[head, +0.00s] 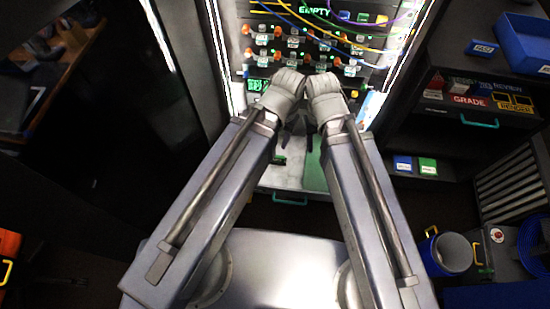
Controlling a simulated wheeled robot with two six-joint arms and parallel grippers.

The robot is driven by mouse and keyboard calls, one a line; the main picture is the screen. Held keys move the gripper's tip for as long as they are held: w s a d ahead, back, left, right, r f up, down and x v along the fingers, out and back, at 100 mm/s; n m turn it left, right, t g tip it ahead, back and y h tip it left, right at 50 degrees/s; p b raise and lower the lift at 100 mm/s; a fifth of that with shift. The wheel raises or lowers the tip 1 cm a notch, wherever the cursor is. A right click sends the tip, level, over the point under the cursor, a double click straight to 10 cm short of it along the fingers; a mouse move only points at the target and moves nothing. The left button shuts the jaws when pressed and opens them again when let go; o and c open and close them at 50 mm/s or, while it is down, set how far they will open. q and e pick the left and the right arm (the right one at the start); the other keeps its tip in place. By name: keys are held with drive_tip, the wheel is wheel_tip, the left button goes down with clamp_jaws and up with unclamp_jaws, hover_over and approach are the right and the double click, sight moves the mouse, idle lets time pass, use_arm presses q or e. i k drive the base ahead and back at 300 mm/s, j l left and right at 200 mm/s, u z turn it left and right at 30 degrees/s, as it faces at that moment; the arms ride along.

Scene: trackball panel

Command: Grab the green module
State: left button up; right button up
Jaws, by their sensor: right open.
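A small green module (427,166) lies on the lower shelf at the right, beside a blue one. Other small green pieces show in the lit panel, one at its lower left (257,85) and one near its top right (363,17). I cannot tell which one the task means. My left gripper (284,95) and right gripper (325,97) are close together in front of the panel's lower part. The right gripper is open, with nothing seen in it. The left gripper's fingertips are too hidden to tell its state. Both are well left of the shelf.
The panel holds several rows of knobs and loose coloured cables (330,32). A drawer front labelled GRADE (470,100) and a blue bin (525,42) are at the right. A blue bucket (452,253) stands at the lower right. A pale ledge lies below the panel.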

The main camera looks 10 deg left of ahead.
sight(281, 159)
drive_tip(key=l+u, duration=0.15)
drive_tip(key=l, duration=1.5)
